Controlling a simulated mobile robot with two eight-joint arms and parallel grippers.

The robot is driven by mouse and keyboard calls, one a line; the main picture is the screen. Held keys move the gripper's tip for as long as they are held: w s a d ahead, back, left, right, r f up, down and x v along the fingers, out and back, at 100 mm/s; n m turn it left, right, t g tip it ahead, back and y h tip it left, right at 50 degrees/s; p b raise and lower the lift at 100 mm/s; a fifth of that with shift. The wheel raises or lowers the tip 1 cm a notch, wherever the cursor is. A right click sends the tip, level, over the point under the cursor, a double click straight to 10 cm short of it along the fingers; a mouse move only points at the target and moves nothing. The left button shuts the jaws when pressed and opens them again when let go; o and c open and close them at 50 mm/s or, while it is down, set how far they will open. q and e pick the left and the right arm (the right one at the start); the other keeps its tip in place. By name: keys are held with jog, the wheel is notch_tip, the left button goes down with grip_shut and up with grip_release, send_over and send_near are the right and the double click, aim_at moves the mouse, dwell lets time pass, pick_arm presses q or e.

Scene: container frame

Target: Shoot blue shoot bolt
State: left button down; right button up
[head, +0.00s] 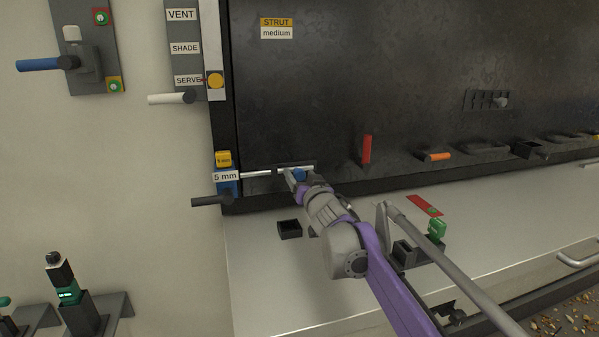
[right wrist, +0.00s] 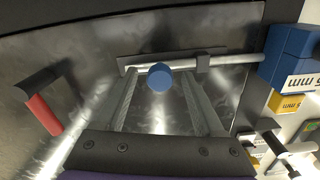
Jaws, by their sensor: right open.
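The shoot bolt is a bright metal rod (head: 258,173) low on the dark panel, with a round blue knob (head: 299,174). At its left end the rod meets a blue block (head: 228,187) labelled "5 mm". In the right wrist view the blue knob (right wrist: 160,77) lies between my right gripper's fingers (right wrist: 158,90), with room on both sides, and the rod (right wrist: 235,61) runs across to the blue block (right wrist: 290,55). My right gripper (head: 295,178) is open at the knob; I cannot tell whether it touches it. My left gripper is not in view.
A red handle (head: 366,150) and an orange handle (head: 434,156) stick out of the panel to the right. A dark lever (head: 211,201) sits below the blue block. A small black box (head: 289,229) and a grey rod (head: 450,262) are near my right arm.

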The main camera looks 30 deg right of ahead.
jog(key=shift+w+d, duration=0.2)
jog(key=shift+w, duration=0.45)
grip_shut()
dwell(1.0)
